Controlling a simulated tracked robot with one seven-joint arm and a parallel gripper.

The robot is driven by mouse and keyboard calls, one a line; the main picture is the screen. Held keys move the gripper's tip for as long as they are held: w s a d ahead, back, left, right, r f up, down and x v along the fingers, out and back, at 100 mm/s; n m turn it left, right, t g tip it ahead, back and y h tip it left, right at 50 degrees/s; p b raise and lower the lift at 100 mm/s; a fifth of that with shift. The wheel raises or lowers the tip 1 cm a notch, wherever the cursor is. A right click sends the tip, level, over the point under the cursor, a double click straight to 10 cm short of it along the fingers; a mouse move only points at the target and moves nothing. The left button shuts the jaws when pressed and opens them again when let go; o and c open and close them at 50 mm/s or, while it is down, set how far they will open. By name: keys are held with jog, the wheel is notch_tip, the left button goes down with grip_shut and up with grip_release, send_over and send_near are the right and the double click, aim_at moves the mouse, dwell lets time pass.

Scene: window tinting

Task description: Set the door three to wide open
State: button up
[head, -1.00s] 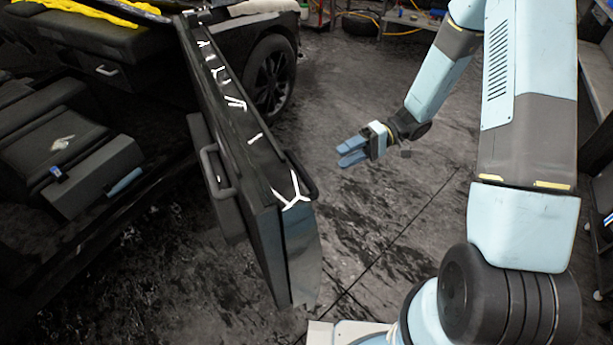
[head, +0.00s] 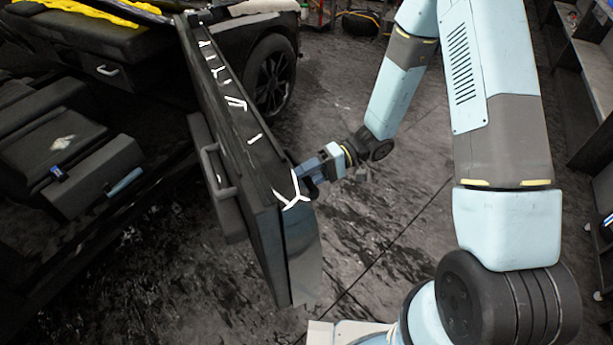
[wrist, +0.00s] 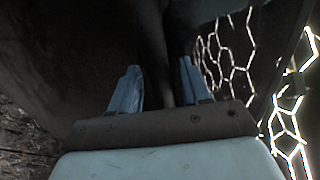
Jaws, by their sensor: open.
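A black car door (head: 262,215) stands swung out from the dark car body, its top edge running toward me with white marks along it. A grab handle (head: 216,172) is on its left face. A handle on its right face, near the close end, is mostly hidden behind my gripper in the head view. My gripper (head: 312,170) is at that right-side handle, with its blue fingers open. In the wrist view the fingers (wrist: 155,88) stand apart, with a dark bar (wrist: 156,50) showing between them. Whether they touch it I cannot tell.
The car interior with a dark seat (head: 65,155) lies left of the door. A wheel (head: 270,75) is behind it. Shelving (head: 590,120) stands at the far right. The dark floor (head: 390,220) right of the door is clear.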

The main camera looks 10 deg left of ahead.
jog(key=shift+c, duration=0.4)
grip_shut()
